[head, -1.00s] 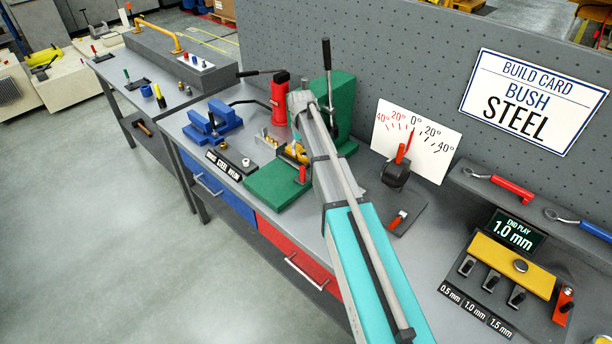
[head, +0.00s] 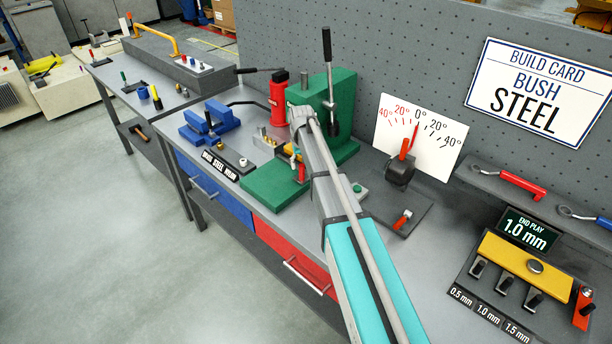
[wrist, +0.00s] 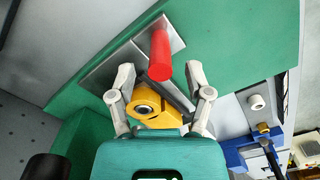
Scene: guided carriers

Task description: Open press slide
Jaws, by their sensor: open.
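The green press (head: 333,95) stands on the bench with its black-handled lever upright. Its slide is a grey metal plate (wrist: 178,30) on the green base, with a red upright handle (wrist: 160,55); the handle also shows in the head view (head: 301,173). A yellow block with a dark round hole (wrist: 155,108) sits by the slide, close to my gripper. My gripper (wrist: 161,82) is open, one finger on each side of the red handle in the wrist view. I cannot tell whether either finger touches it. In the head view my arm hides most of the gripper and slide.
A blue vise (head: 208,122), a red bottle (head: 279,98) and a label strip (head: 228,164) are left of the press. An angle gauge with a red lever (head: 404,150) stands to the right. A build card (head: 540,92) reads "BUSH STEEL". The front bench top is fairly clear.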

